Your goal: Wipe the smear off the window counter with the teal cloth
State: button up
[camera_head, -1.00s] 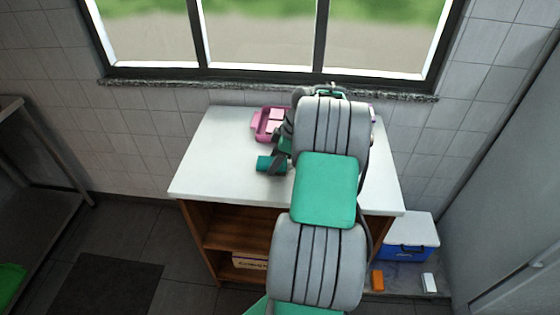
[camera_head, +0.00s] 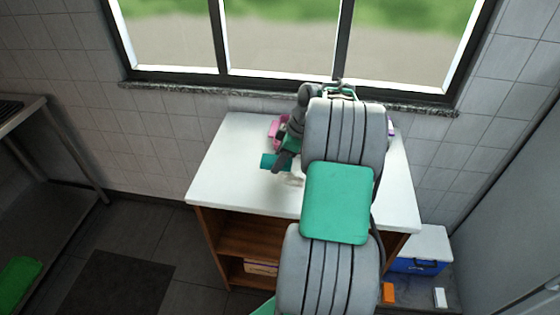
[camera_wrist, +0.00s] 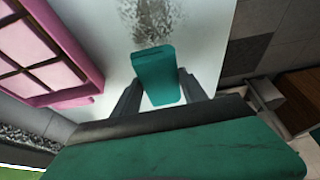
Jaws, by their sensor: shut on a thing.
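The teal cloth (camera_wrist: 157,75) is a folded block between the two dark fingers of my gripper (camera_wrist: 160,92) in the wrist view. My gripper is shut on it. In the head view the cloth (camera_head: 269,161) sticks out left of my gripper (camera_head: 281,162), over the white counter (camera_head: 235,185) below the window. A grey, speckled smear (camera_wrist: 160,20) shows on the counter just beyond the cloth in the wrist view. In the head view a small part of the smear (camera_head: 292,181) shows beside my arm, which hides the rest. Whether the cloth touches the counter is hard to tell.
A pink divided tray (camera_wrist: 75,50) stands close beside my gripper, and also shows in the head view (camera_head: 273,131). The window sill (camera_head: 225,88) runs behind the counter. A blue and white box (camera_head: 418,264) stands at the lower right. The counter's left part is clear.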

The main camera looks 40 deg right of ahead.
jog(key=shift+r+p, duration=0.75)
jog(key=shift+r, duration=0.6)
jog(key=shift+a, duration=0.1)
